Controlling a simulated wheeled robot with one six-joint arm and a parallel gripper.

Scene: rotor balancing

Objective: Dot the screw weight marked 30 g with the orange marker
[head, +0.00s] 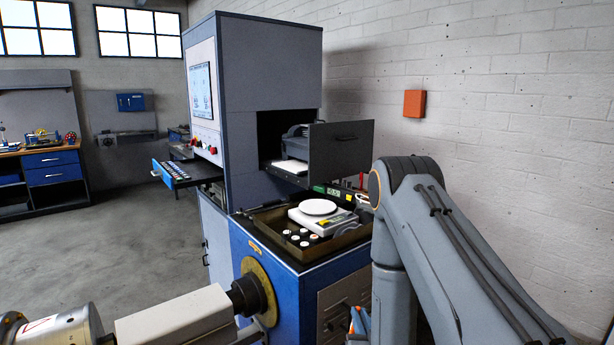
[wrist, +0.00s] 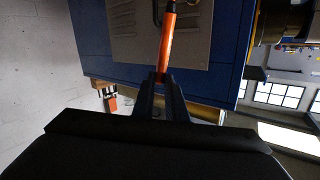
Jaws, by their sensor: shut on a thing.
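My gripper (wrist: 162,82) is shut on the orange marker (wrist: 167,42), which points away from the jaws in front of a blue cabinet with a grey panel. In the head view, my gripper is mostly hidden by my arm at the lower right. Several small weights with pale tops (head: 304,238) stand in a brown tray (head: 265,233) on the blue cabinet. Their markings are too small to read, so I cannot tell which is the 30 g screw weight. The marker is apart from them.
A scale with a round white pan (head: 317,207) stands in the tray. Above it, a grey drawer (head: 342,145) juts from the tall machine. A blue-fronted drawer (head: 163,174) is open at left. Open floor lies left.

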